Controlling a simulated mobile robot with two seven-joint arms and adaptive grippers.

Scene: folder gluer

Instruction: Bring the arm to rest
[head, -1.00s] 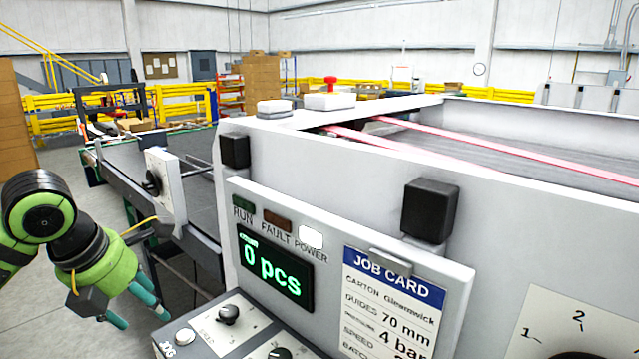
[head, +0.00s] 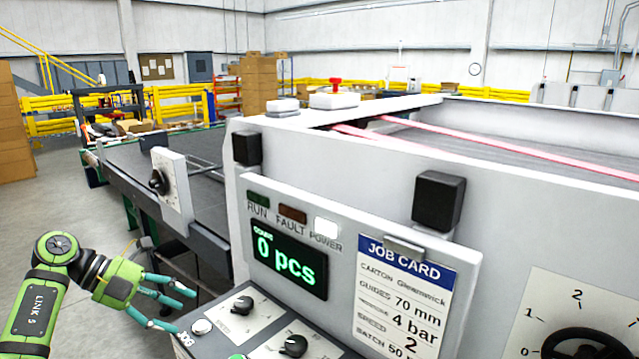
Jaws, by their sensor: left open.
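My left gripper (head: 178,307) is at the lower left, on a green and black arm. Its teal fingers are spread and empty. They point right, toward the lower-left corner of the machine's control panel (head: 262,330). In the picture the fingertips lie close to the panel's edge; whether they touch it I cannot tell. My right gripper is not in view.
The grey folder gluer carries a display (head: 289,260) reading 0 pcs, a job card (head: 405,300) and a black handwheel (head: 585,345). A white plate with a black knob (head: 160,182) stands by the conveyor (head: 130,165). Open floor (head: 60,210) lies at the left.

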